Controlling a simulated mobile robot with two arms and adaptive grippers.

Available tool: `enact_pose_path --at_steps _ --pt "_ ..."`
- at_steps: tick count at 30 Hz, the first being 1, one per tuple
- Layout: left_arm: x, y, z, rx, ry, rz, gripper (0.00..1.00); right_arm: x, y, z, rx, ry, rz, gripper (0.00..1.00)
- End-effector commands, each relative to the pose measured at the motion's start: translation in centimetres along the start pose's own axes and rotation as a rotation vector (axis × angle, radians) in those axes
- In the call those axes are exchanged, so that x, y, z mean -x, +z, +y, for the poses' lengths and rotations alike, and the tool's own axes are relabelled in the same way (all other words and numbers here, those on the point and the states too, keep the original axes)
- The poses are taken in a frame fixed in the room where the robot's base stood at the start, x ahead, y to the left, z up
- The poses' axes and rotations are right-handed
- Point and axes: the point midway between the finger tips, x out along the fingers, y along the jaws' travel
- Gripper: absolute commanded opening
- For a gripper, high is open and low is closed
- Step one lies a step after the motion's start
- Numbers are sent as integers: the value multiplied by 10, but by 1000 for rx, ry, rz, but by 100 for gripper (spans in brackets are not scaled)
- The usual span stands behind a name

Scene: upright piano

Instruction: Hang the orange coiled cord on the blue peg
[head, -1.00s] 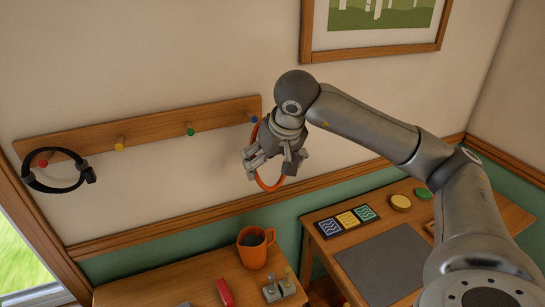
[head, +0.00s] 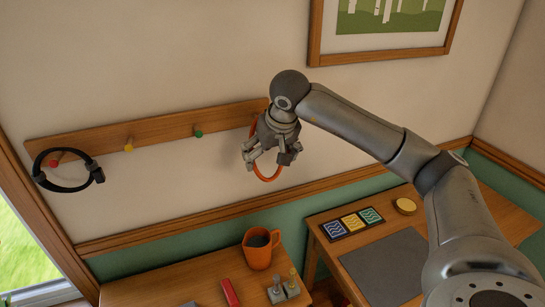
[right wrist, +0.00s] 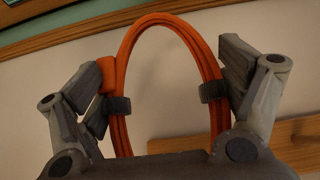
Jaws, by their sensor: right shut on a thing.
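The orange coiled cord (head: 266,178) hangs as an upright loop at my right gripper (head: 270,155), close in front of the right end of the wooden peg board (head: 165,131). The right gripper is shut on the cord. In the right wrist view the orange cord (right wrist: 128,60) arches between the fingers of the gripper (right wrist: 165,85), with dark straps on both sides. The blue peg is hidden behind my right gripper in the head view, and I cannot see it in the wrist view. I cannot tell whether the cord touches it. My left gripper is not in view.
The board also carries a green peg (head: 198,134), a yellow peg (head: 129,147) and a red peg (head: 55,163) with a black looped strap (head: 68,188). Below stand an orange mug (head: 258,250), a red object (head: 229,292) and a desk with cards (head: 352,221).

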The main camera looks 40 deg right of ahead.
Motion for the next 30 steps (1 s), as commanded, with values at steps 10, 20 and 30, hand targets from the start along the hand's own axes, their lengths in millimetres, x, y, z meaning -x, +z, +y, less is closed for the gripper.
enact_pose_path --at_steps 10,20,30 --pt "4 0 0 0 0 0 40 -10 -19 0 0 -1 1 56" --pt "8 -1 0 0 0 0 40 -19 -36 0 0 -1 2 56" --pt "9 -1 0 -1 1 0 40 -32 -44 0 0 0 1 56"
